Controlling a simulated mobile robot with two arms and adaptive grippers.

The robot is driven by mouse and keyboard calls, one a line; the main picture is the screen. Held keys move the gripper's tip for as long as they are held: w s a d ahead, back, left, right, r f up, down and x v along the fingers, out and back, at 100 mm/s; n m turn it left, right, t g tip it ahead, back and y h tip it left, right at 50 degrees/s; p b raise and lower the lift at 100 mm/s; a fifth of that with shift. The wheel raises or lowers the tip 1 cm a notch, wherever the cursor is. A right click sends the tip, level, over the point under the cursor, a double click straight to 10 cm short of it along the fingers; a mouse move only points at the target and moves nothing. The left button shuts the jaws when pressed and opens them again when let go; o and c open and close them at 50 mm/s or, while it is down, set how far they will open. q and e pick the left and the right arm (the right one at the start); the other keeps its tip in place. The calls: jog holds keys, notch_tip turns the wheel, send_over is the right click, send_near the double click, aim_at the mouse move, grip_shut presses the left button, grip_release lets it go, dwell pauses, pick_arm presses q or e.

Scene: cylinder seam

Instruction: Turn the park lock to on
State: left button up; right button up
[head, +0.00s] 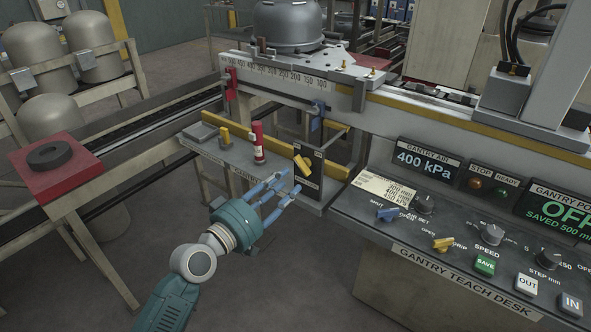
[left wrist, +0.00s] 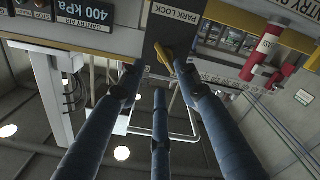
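The on and off marks are not legible. My left gripper (head: 281,184) has blue fingers and is just in front of the plate. In the left wrist view its fingers (left wrist: 159,76) are spread and empty, with the lever seen between the two upper tips; contact is not clear. My right gripper is not in view.
A red-and-white cylinder (head: 258,143) stands on the bench ledge close behind my left gripper. The teach desk (head: 455,240), with several knobs and buttons, is at the right. A red block with a black ring (head: 49,155) is at the left.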

aim_at(302, 169)
pick_arm(q)
jog(key=x, duration=0.5)
jog(key=shift+w+d, duration=0.15)
jog(key=shift+w, duration=0.3)
jog(key=shift+w+d+f, duration=0.1)
jog(key=shift+w+d, duration=0.2)
jog(key=shift+w, duration=0.05)
jog(key=c, duration=0.8)
grip_shut()
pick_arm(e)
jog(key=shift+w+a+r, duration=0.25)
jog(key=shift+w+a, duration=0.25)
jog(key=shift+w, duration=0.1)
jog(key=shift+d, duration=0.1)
